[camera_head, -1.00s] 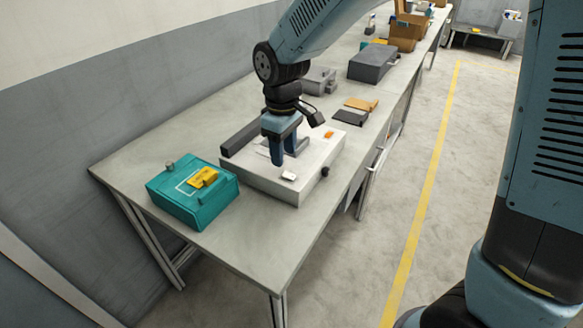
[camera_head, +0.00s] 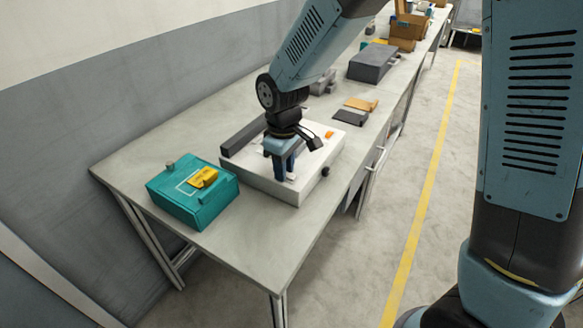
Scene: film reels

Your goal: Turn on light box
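The light box (camera_head: 262,178) is a pale, flat box on the workbench, with a dark bar along its left side. A black knob (camera_head: 325,171) sticks out of its right front side, and an orange piece (camera_head: 329,134) sits on its top near the back right. My gripper (camera_head: 284,177) points down over the front part of the box top. Its fingers are beside or over a small white piece (camera_head: 291,177), which they partly cover. I cannot tell whether they touch it or how far apart the fingertips are.
A teal box (camera_head: 192,206) with a yellow piece on top stands at the bench's front left. Behind the light box lie a dark flat item (camera_head: 350,117), a tan one (camera_head: 361,104) and a grey case (camera_head: 373,65). The bench (camera_head: 250,240) is bare in front.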

